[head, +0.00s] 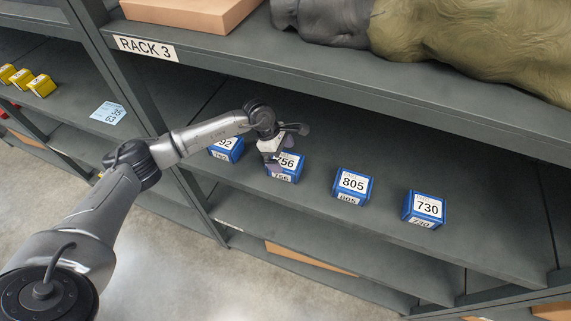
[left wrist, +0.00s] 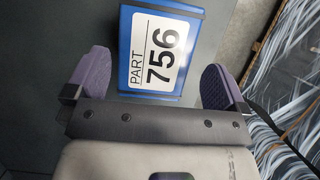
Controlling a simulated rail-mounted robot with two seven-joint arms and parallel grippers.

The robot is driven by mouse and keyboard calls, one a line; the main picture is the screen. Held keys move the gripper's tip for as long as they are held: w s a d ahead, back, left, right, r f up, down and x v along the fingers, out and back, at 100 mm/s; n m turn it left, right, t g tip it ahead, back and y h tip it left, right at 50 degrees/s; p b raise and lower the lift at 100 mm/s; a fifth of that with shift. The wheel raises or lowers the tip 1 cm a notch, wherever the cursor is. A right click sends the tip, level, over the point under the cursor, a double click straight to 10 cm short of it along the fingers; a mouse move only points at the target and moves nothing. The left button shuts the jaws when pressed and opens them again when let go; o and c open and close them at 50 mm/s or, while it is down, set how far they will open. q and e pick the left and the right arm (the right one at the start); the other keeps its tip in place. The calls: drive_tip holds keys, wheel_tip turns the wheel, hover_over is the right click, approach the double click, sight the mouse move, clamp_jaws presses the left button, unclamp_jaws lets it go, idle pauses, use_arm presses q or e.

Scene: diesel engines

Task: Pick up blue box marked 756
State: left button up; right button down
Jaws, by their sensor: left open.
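The blue box marked 756 (head: 287,165) stands on the middle shelf of the rack, with white labels on its top and front. My left gripper (head: 273,166) is at its left side in the head view and hides part of it. In the left wrist view the box (left wrist: 161,52) lies between and ahead of the two purple fingers of my left gripper (left wrist: 158,78). The fingers are spread wide, with a gap on each side of the box. My right gripper is not in view.
A blue box ending in 92 (head: 226,149) stands left of my gripper. Blue boxes 805 (head: 353,187) and 730 (head: 425,208) stand to the right, with bare shelf between. The upper shelf edge marked RACK 3 (head: 146,47) overhangs behind the arm.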

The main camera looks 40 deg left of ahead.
sight(286, 160)
use_arm(q)
drive_tip(key=shift+w+d+f+p, duration=0.1)
drive_tip(key=shift+d+f+p, duration=0.05)
drive_tip(key=shift+f+p, duration=0.3)
drive_tip(key=p+x, duration=0.1)
drive_tip(key=x, duration=0.2)
drive_tip(key=shift+w+f, duration=0.1)
drive_tip(key=shift+w, duration=0.05)
drive_tip(key=shift+d+f+p, duration=0.1)
drive_tip(key=shift+f+p, duration=0.2)
drive_tip(key=shift+f, duration=0.25)
drive_tip(key=shift+f+b, duration=0.3)
drive_tip(key=shift+b, duration=0.2)
drive_tip(key=shift+r, duration=0.1)
drive_tip(key=c, duration=1)
